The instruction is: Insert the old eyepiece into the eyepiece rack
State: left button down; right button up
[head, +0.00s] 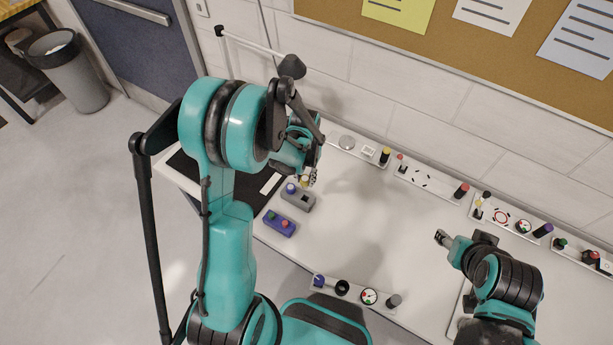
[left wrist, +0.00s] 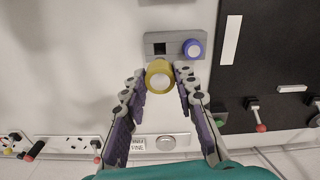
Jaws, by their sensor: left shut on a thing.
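The eyepiece rack is a small grey block (head: 298,202) on the table; it also shows in the left wrist view (left wrist: 173,58). It has a dark square opening and a blue round piece (left wrist: 193,48) seated beside it. My left gripper (left wrist: 160,80) is shut on a yellow cylindrical eyepiece (left wrist: 159,78), seen end-on. The eyepiece appears beside the rack's near edge in that view, just off the square opening; its height is unclear. In the head view my left gripper (head: 309,178) is at the rack's far side, partly hidden by my arm. My right gripper (head: 442,238) is far right of the rack.
A blue button box (head: 279,223) lies in front of the rack. A black mat (head: 230,185) is to its left. Small fixture panels (head: 430,180) line the wall side, and another strip (head: 352,294) lies at the near edge. The table's middle is clear.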

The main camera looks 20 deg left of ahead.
aim_at(305, 188)
pick_arm(q)
jog(key=shift+f+b, duration=0.2)
jog(key=shift+b, duration=0.2)
notch_tip(305, 188, down, 6)
jog(key=b, duration=0.5)
jog(key=shift+r, duration=0.25)
jog(key=shift+b, duration=0.5)
dwell(1.3)
jog(key=shift+f, duration=0.15)
jog(key=shift+f+b, duration=0.3)
jog(key=shift+b, duration=0.2)
jog(key=shift+f+b, duration=1.65)
jog(key=shift+f, duration=0.15)
